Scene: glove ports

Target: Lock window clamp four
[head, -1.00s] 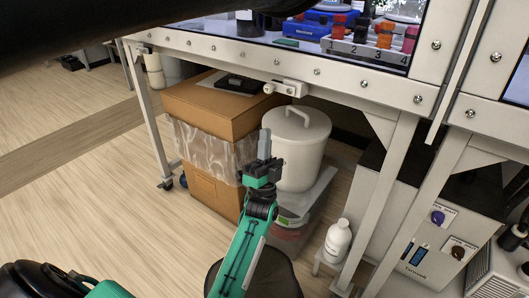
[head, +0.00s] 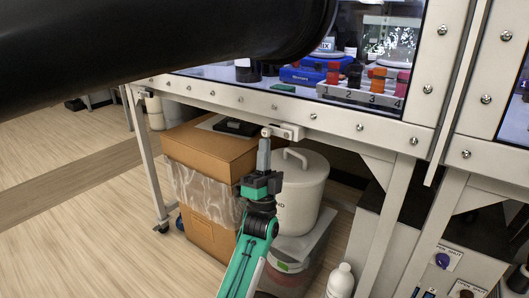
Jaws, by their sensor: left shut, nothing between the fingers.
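A small pale clamp (head: 288,132) sits on the lower rail of the cabinet window, with a round knob at its left end. No number can be read on it. My left gripper (head: 264,144) points up from below, with its narrow grey fingers shut and nothing between them. Its fingertips are just below the knob; I cannot tell whether they touch it. My right gripper is out of view.
A large black tube-like shape (head: 170,50) hides the upper left. Below the rail stand a cardboard box (head: 205,150), a white lidded bin (head: 302,190) and a white bottle (head: 340,282). A numbered rack (head: 360,97) shows behind the glass.

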